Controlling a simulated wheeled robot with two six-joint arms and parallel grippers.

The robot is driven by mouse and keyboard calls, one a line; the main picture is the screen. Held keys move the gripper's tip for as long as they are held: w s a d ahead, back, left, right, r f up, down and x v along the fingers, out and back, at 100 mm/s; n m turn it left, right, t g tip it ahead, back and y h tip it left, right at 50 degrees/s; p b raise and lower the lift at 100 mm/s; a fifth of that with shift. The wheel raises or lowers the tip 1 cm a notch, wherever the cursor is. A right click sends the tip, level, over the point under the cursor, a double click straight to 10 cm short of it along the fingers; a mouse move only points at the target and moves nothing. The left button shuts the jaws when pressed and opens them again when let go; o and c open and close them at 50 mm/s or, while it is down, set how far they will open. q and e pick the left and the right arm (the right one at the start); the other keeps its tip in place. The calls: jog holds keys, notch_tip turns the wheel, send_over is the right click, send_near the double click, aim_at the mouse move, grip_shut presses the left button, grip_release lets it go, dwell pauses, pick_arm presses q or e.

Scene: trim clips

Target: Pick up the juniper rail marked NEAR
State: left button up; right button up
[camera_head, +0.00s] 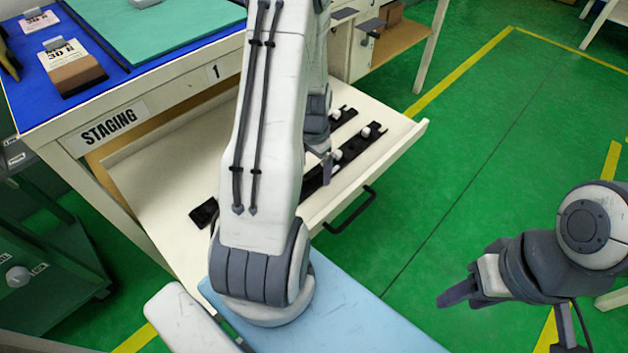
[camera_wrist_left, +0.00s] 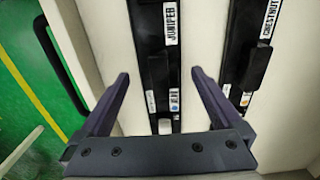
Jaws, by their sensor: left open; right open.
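The juniper rail (camera_wrist_left: 157,65) is a long black strip with a white JUNIPER label, lying in the open drawer. In the left wrist view it runs between the spread fingers of my left gripper (camera_wrist_left: 160,75), with light gaps on both sides. In the head view, the front dark rail (camera_head: 358,145) is partly hidden by my left arm; my left gripper (camera_head: 326,170) is over it, open and empty. Small tags show on the rail, but I cannot read NEAR. My right gripper (camera_head: 452,293) is open and empty over the green floor, away from the drawer.
A chestnut rail (camera_wrist_left: 238,45) lies parallel beside the juniper rail. The drawer (camera_head: 400,140) has a dark handle (camera_head: 350,210) on its front. The STAGING table (camera_head: 108,122) with a blue top stands above it.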

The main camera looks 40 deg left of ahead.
pick_arm(q)
notch_tip(320, 180, down, 2)
jog(key=shift+f, duration=0.2)
jog(key=shift+r, duration=0.1)
pick_arm(e)
jog(key=shift+f, duration=0.55)
pick_arm(q)
grip_shut()
jog(key=shift+r, duration=0.15)
pick_arm(e)
jog(key=shift+r, duration=0.1)
